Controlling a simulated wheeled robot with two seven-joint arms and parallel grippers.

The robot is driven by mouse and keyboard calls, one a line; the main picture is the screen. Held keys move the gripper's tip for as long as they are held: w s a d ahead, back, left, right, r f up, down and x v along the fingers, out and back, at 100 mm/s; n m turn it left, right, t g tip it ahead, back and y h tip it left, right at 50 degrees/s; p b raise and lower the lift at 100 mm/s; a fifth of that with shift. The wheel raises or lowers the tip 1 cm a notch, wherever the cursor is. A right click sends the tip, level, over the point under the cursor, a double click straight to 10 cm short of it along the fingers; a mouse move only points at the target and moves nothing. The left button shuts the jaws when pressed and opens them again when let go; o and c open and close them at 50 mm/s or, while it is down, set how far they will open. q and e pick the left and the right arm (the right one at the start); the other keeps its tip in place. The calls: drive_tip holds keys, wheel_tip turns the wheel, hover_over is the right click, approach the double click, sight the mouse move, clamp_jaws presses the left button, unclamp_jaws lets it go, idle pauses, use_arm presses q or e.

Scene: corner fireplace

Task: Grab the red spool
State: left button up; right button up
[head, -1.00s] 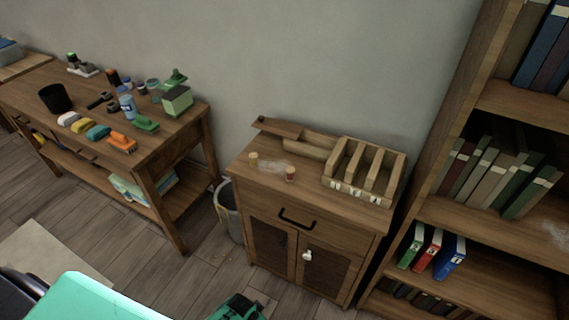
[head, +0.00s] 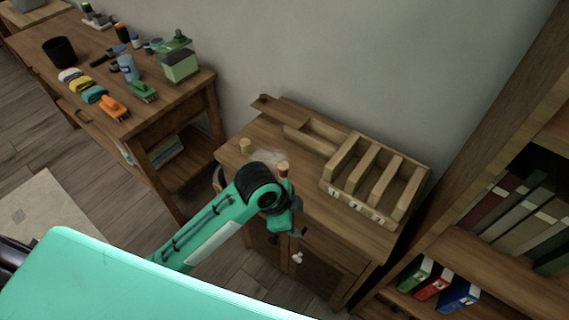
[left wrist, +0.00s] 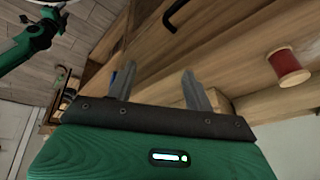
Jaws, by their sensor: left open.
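The red spool (head: 283,170) stands upright near the front edge of the wooden cabinet top (head: 240,163). In the head view its lower part is hidden behind my left gripper. In the left wrist view the red spool (left wrist: 288,66) shows whole, with pale wooden ends, at the right. My left gripper (head: 298,228) is in front of the cabinet's front edge, close to the spool. In the left wrist view its two grey fingers (left wrist: 158,84) are apart with nothing between them, and the spool is off to their right.
A wooden slotted organizer (head: 335,187) fills the right of the top. A bookshelf (head: 470,235) stands at the right. A workbench (head: 150,125) with tools and bottles is at the left.

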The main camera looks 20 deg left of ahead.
use_arm(q)
drive_tip(key=w+m, duration=0.1)
wheel_tip(320, 180, up, 13)
drive_tip(key=m+g+y, duration=0.3)
drive_tip(key=m+y, duration=0.1)
drive_tip(key=m, duration=0.7)
hover_over(283, 165)
wheel_tip(283, 165, down, 9)
drive_tip(key=shift+s+d+f+p, duration=0.15)
drive_tip(key=shift+f+p, duration=0.05)
drive_tip(key=shift+p, duration=0.1)
wheel_tip(283, 165, down, 4)
drive_tip(key=shift+f+p, duration=0.25)
drive_tip(key=shift+p, duration=0.05)
use_arm(e)
drive_tip(key=shift+s+d, duration=0.2)
drive_tip(key=shift+s, duration=0.45)
use_arm(q)
drive_tip(key=c, duration=1)
use_arm(e)
drive_tip(key=shift+w+a+r, duration=0.1)
drive_tip(key=shift+w, duration=0.05)
